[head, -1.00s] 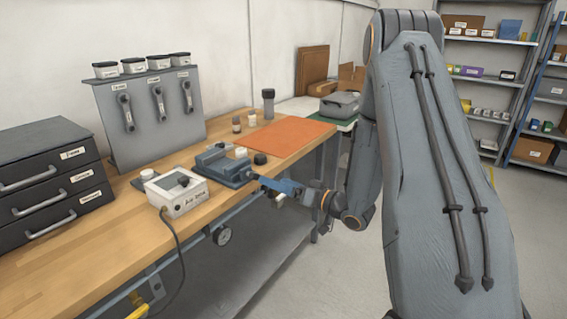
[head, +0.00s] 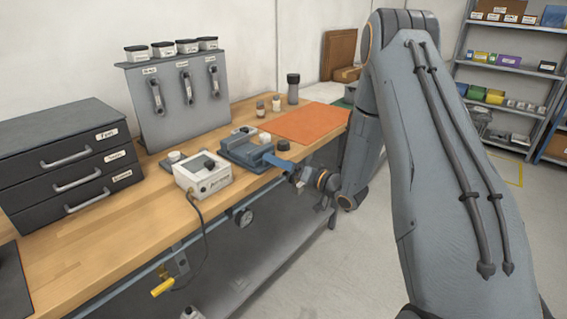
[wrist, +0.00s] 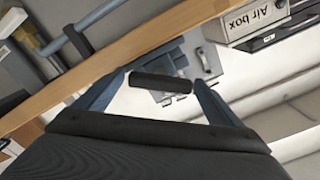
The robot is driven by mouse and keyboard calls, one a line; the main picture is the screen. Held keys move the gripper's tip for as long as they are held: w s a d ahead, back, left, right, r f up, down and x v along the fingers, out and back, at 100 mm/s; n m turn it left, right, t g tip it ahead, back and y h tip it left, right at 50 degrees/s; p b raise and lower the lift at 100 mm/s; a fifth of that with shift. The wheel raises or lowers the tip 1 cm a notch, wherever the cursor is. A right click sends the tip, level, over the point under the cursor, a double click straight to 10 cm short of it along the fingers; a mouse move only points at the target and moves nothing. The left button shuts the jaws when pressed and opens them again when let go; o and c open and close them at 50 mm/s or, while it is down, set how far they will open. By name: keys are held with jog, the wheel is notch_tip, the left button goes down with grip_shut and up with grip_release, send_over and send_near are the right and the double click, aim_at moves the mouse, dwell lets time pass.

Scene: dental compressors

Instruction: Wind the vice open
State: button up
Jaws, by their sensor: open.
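The blue-grey vice (head: 245,152) sits at the front edge of the wooden bench. My gripper (head: 276,162) is at the vice's front end, on its right in the head view. In the wrist view my gripper (wrist: 160,95) is open, with one finger on each side. A short dark bar (wrist: 160,82) lies crosswise between the fingers; it looks like the vice's handle, and I cannot tell whether the fingers touch it. Grey parts that look like the vice (wrist: 195,65) show beyond it. The vice's screw is hidden in the head view, and the jaw gap is unclear.
The white air box (head: 203,178) stands just left of the vice; its cable hangs over the bench edge. A black cap (head: 283,145) and a white block (head: 264,137) are by the vice. An orange mat (head: 305,124) lies behind. Drawers (head: 70,165) stand left.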

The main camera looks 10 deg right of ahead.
jog(key=c, duration=1.1)
jog(key=shift+o, duration=0.2)
jog(key=shift+n, duration=0.3)
jog(key=n+b, duration=0.1)
jog(key=n, duration=0.2)
jog(key=shift+a+r+n+b, duration=0.15)
jog(key=shift+n+b, duration=0.55)
jog(key=shift+n, duration=1.1)
jog(key=o, duration=1.1)
jog(key=shift+c, duration=0.2)
